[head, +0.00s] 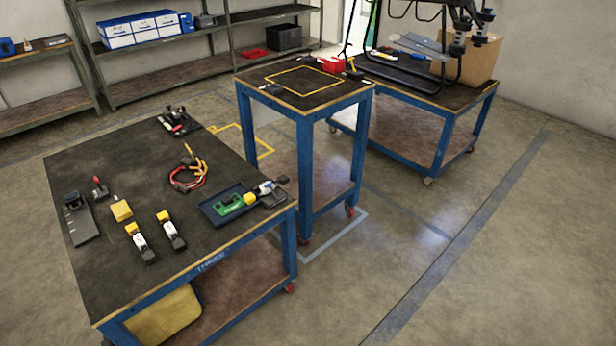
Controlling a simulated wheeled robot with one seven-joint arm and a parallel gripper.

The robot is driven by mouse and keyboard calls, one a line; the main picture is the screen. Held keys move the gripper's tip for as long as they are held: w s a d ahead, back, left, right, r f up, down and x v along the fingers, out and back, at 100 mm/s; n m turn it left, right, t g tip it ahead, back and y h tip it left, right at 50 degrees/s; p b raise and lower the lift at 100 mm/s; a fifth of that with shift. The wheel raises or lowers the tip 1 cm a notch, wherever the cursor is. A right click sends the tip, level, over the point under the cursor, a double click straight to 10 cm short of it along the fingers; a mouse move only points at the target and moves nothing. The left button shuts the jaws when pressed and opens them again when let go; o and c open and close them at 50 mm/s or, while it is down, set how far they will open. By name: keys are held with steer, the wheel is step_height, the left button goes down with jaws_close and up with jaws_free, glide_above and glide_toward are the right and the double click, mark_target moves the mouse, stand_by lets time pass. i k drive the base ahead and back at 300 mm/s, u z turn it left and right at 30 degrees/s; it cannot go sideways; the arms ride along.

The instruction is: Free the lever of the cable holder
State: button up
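A coiled cable with red, black and yellow parts (187,177) lies on the near left workbench (135,190) in the head view. A small dark fixture with a red part (178,122) sits at that bench's far edge. A small upright piece with a red top (99,187) stands near the left edge, beside a black bracket with a long flat plate (76,212). I cannot tell which of these is the cable holder, and no lever position is clear at this size. My gripper is not in view.
Two yellow-and-white bottles (171,231), a yellow block (121,210) and a dark tray (222,216) with a green part share the bench. A tall narrow table (305,103) stands to its right, a low cart (418,152) behind. Floor at right is clear.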

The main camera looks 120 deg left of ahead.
mark_target(268, 185)
steer(key=u, duration=0.45)
steer(key=k, duration=0.15)
steer(key=u, duration=4.6)
